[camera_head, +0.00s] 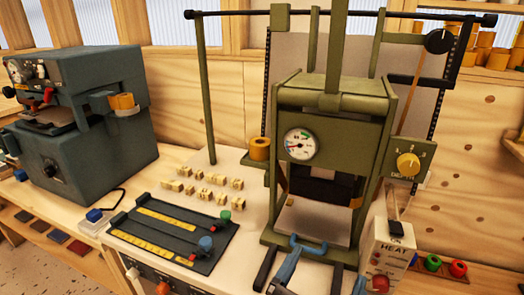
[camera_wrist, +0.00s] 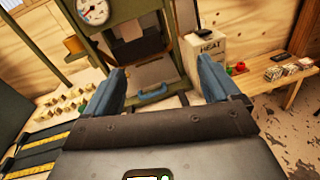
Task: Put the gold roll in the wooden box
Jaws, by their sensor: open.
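A gold roll (camera_head: 260,149) sits on a small bracket at the left side of the green press (camera_head: 335,100). Another gold-coloured roll (camera_head: 121,103) is on the dark machine at the left. Several more gold-coloured rolls (camera_head: 485,40) stand at the upper right. I cannot clearly make out a wooden box in either view. My gripper (camera_head: 328,264) is low in front of the press, below and right of the roll on the bracket. In the wrist view, my gripper (camera_wrist: 155,72) has its two blue fingers wide apart with nothing between them.
A cream HEAT unit (camera_head: 392,240) stands right of the press. Green and red rolls (camera_head: 445,265) lie on the bench beyond it. Small letter blocks (camera_head: 205,186) and a dark tray (camera_head: 172,230) occupy the bench left of the press. A blue handle (camera_head: 305,245) projects at the press's base.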

